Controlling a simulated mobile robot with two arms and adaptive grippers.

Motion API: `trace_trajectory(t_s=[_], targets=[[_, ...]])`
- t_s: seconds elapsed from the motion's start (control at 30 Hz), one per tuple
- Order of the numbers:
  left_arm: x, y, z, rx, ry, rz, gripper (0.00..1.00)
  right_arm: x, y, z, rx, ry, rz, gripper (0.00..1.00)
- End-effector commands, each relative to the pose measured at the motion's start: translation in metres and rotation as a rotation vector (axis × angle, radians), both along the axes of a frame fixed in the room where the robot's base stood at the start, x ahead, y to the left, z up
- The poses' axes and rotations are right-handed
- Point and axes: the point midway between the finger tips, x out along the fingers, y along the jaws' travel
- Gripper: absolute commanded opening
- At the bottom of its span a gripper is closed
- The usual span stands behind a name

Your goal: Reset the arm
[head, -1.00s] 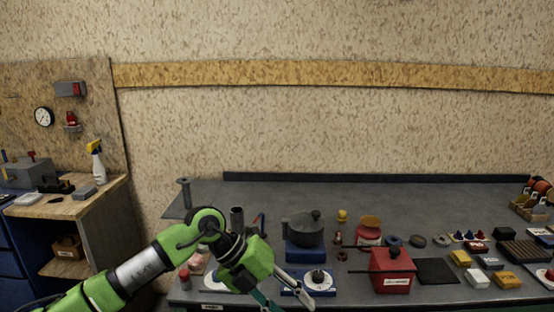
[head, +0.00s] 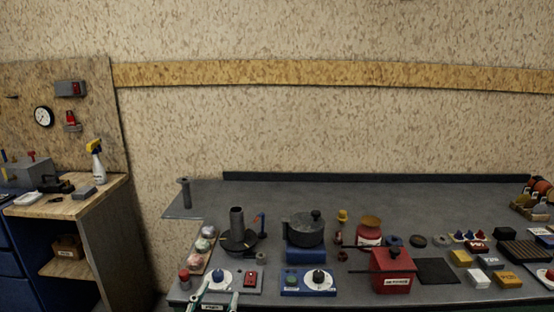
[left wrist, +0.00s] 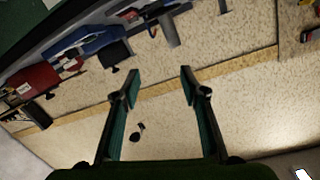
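My left gripper (head: 219,296) shows only by its fingertips at the bottom edge of the head view, in front of the worktable's front left. In the left wrist view my left gripper (left wrist: 160,85) is open, its two dark-and-teal fingers wide apart with nothing between them. That view looks past the fingers at the speckled wall and the tilted table. The rest of the left arm is out of the head view. My right gripper is in neither view.
The grey worktable (head: 270,195) holds a dark pot (head: 305,230) on a blue base, a red box (head: 391,272), a blue dial unit (head: 308,282) and several small blocks at right. A wooden side bench (head: 75,205) with a spray bottle (head: 96,163) stands left. The table's back is clear.

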Motion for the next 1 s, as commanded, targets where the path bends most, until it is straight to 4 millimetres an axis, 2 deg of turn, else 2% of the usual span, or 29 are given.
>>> trace_trajectory(t_s=[0.03, 0.1, 0.2, 0.3, 0.5, 0.7, 0.8, 1.0], targets=[[-0.019, 0.016, -0.033, -0.023, 0.12, 0.047, 0.4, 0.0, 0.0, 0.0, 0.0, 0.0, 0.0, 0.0], [-0.048, 0.035, -0.074, -0.043, 0.284, 0.1, 0.4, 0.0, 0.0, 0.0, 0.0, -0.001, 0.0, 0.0], [-0.097, 0.054, -0.124, -0.063, 0.503, 0.152, 0.4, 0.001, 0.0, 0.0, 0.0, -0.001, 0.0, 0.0], [-0.146, 0.065, -0.159, -0.075, 0.685, 0.178, 0.4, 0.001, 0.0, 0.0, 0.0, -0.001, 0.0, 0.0], [-0.228, 0.073, -0.197, -0.086, 0.957, 0.19, 0.4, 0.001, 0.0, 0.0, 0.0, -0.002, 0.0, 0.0], [-0.3, 0.075, -0.214, -0.092, 1.174, 0.178, 0.4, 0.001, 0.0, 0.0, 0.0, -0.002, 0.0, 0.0], [-0.287, 0.073, -0.241, -0.087, 1.172, 0.179, 0.4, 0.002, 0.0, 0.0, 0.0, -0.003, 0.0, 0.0], [-0.279, 0.072, -0.295, -0.082, 1.193, 0.18, 0.4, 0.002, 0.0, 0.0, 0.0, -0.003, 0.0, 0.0]])
